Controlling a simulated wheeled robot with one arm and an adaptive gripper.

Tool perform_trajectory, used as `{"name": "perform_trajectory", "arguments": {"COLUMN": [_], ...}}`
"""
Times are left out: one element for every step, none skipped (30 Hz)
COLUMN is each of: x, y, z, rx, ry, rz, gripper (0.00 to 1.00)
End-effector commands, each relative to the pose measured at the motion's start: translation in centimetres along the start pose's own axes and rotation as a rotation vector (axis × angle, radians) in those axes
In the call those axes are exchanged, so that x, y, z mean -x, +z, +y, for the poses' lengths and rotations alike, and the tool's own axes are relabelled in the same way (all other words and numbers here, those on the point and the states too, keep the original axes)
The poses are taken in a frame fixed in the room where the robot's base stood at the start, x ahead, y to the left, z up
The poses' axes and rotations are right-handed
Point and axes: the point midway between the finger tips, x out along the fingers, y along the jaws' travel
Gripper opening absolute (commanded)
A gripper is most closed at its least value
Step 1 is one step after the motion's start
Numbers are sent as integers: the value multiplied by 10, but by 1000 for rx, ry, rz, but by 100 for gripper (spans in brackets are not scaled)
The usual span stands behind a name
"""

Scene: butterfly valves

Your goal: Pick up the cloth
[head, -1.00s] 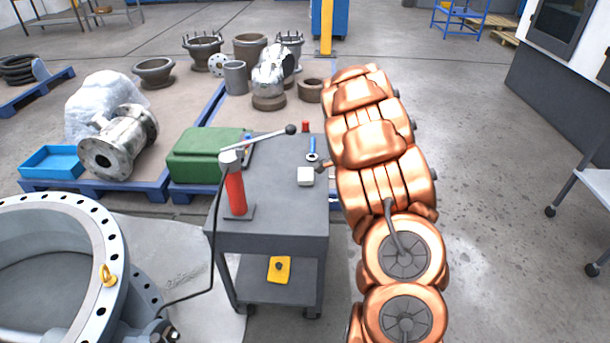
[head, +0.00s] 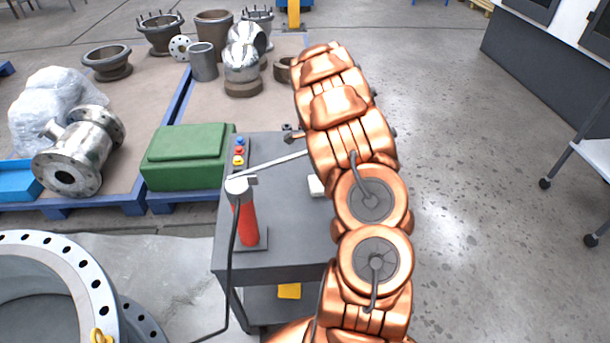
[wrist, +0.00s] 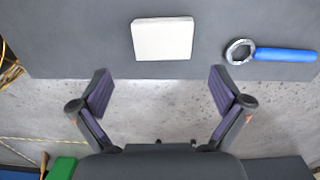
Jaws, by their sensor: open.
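The cloth (head: 316,186) is a small white folded square on the grey cart top (head: 285,222), partly covered by my arm in the head view. In the wrist view the cloth (wrist: 162,38) lies flat near the cart's edge, centred ahead of my fingertips and apart from them. My gripper (wrist: 161,92) is open and empty, its two fingers spread wide, with floor showing between them. In the head view my gripper is hidden behind my arm.
A wrench with a blue handle (wrist: 285,55) lies right of the cloth in the wrist view. A red hand pump (head: 247,222) with a long lever stands on the cart's left side. A green case (head: 188,157) is left of the cart.

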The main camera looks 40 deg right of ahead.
Motion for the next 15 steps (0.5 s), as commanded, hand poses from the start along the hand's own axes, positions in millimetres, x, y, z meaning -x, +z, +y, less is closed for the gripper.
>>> {"name": "perform_trajectory", "arguments": {"x": [-2,-4,-8,-11,-14,-18,-21,-23,-25,-26,-27,-29,-30,-33,-36], "y": [-1,-1,-2,-3,-3,-3,-4,-4,-4,-4,-4,-4,-4,-4,-4], "z": [0,0,0,1,1,1,1,2,1,1,1,1,0,0,0], "rx": [-2,-2,-3,-4,-4,-5,-5,-5,-6,-6,-6,-6,-6,-6,-6], "ry": [2,2,2,3,3,4,5,5,5,4,4,4,4,4,4], "rz": [0,0,0,1,1,1,1,1,0,0,0,0,0,-1,-1], "gripper": [100,100,100,100,100,100,100,100,100,100,100,100,100,100,100]}}
